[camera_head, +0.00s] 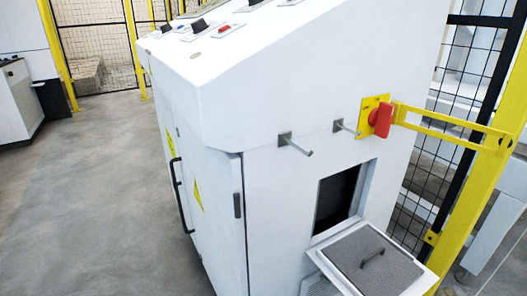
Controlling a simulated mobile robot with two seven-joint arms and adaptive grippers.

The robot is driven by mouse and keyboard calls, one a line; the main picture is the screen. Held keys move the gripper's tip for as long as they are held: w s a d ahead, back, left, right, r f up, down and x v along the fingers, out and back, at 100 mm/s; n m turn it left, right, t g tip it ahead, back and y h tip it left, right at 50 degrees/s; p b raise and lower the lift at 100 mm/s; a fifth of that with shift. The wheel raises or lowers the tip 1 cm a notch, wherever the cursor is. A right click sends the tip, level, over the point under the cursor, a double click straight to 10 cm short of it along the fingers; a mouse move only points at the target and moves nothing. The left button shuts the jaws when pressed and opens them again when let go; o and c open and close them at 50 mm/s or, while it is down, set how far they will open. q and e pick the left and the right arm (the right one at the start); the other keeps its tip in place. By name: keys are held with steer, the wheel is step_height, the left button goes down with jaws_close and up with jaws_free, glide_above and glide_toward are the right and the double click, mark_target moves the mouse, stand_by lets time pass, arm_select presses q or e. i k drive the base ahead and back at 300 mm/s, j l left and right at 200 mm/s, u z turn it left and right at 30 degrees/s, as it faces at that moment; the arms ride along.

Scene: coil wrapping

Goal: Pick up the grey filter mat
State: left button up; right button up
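The grey filter mat (388,276) is a dark grey, roughly square panel at the bottom right of the head view. It lies in a white frame (329,273) that sticks out from the cabinet below a dark square opening (336,200). A small dark handle (373,256) stands up on the mat. The lower edge of the frame is partly cut off by the picture. Neither of my grippers is in view, and nothing is seen touching the mat.
A white cabinet (285,85) fills the middle. Two metal pegs (297,146) and a red knob on a yellow plate (382,119) stick out above the opening. A yellow post (487,165) and black mesh fence stand close on the right. Grey floor (105,200) is clear on the left.

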mark_target(372, 265)
steer(key=i+l+u, duration=0.1)
steer(key=l, duration=0.55)
steer(key=i+l+u, duration=0.15)
steer(key=l, duration=0.55)
steer(key=i+l+u, duration=0.1)
steer(key=l, duration=0.55)
